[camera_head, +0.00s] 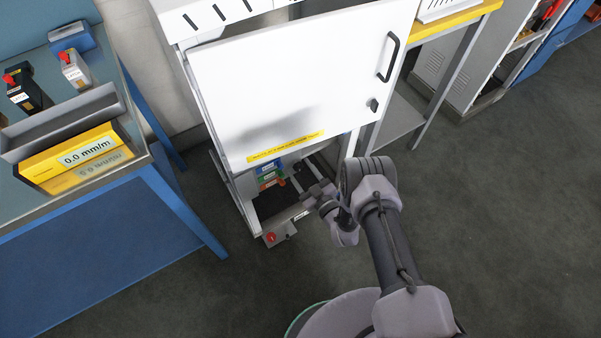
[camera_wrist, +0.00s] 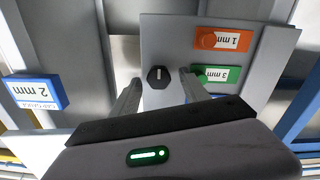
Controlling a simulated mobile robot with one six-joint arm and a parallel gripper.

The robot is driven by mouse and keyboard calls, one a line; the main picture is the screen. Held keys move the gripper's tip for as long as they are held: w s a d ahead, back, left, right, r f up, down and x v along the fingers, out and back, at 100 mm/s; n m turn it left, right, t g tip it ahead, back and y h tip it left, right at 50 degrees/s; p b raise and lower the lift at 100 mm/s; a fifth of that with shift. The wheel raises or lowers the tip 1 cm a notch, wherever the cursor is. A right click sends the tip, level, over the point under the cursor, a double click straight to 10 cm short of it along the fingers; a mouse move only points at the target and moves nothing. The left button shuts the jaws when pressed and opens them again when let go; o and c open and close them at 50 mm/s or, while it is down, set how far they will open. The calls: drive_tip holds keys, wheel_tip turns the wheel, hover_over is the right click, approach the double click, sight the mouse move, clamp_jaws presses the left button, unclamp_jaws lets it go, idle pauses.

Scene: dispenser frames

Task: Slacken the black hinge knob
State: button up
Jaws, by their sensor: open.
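A black knob (camera_wrist: 158,77) with a white line on its face sits on a grey panel (camera_wrist: 157,32) in the wrist view. My gripper (camera_wrist: 160,80) is open, with one finger on each side of the knob as seen from the wrist. I cannot tell whether the fingers touch it or how deep they reach. In the head view my gripper (camera_head: 318,193) is low at the cabinet's open lower part, and the knob cannot be made out there.
An orange "1 mm" label (camera_wrist: 223,40) and a green "3 mm" label (camera_wrist: 216,75) are right of the knob. A blue "2 mm" block (camera_wrist: 37,91) is at left. The white cabinet door (camera_head: 300,75) is above my gripper. A red button (camera_head: 271,237) is near the floor.

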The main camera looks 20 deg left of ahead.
drive_tip(key=shift+w+a, duration=0.2)
drive_tip(key=shift+w, duration=0.05)
clamp_jaws()
